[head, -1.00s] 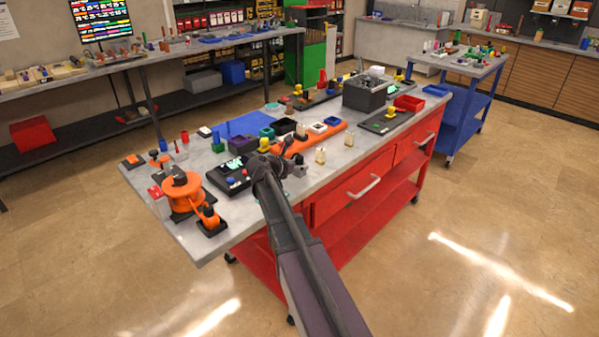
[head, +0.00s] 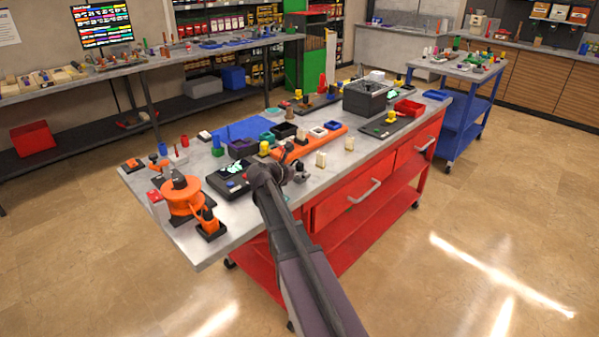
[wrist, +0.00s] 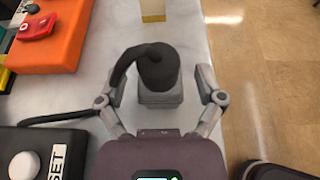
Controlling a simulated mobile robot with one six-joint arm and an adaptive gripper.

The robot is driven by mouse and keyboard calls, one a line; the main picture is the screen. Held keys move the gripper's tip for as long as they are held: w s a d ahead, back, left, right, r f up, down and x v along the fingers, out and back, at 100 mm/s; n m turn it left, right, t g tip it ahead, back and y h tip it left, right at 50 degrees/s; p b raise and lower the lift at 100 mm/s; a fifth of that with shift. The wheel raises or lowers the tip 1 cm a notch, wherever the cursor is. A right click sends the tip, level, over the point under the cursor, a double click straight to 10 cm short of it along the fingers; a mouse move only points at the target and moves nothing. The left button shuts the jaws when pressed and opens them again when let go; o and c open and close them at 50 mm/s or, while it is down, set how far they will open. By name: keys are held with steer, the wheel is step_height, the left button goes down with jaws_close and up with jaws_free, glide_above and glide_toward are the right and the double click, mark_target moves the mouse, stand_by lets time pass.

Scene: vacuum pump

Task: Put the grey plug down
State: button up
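The grey plug (wrist: 160,76) is a dark grey round body with a lighter grey block under it, in the middle of the wrist view. A dark cable curves from its top to the left. My gripper (wrist: 162,73) has one finger on each side of the plug, with a gap showing on both sides, so it is open around it. The plug seems to stand upright on the grey worktop (wrist: 112,50) near its front edge; its underside is hidden. In the head view my gripper (head: 290,172) is over the front of the red workbench, and the plug is small there.
A black control box with a white button (wrist: 24,165) lies at the left. An orange block (wrist: 52,48) and a cream block (wrist: 152,10) stand beyond. The worktop ends just right of my gripper, with open floor (wrist: 270,70) past it.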

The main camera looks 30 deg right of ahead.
steer(key=shift+r, duration=0.15)
steer(key=shift+a+r, duration=0.1)
steer(key=p+v, duration=0.5)
steer(key=v, duration=0.6)
steer(key=shift+s+a+r, duration=0.1)
steer(key=shift+s+a, duration=0.05)
steer(key=shift+a, duration=0.2)
stand_by(0.4)
steer(key=shift+s+f+m, duration=0.25)
steer(key=shift+m, duration=0.05)
steer(key=s+a+f+m+g+y, duration=0.2)
steer(key=s+a+f+m+y, duration=0.3)
steer(key=s+m, duration=0.5)
steer(key=s+a+f+m+g+y, duration=0.2)
steer(key=s+a+f+m+y, duration=0.4)
steer(key=s+m, duration=0.5)
steer(key=shift+a+m+g+y, duration=0.3)
steer(key=shift+a+g+y, duration=0.1)
steer(key=shift+a+y, duration=0.35)
steer(key=shift+d, duration=0.1)
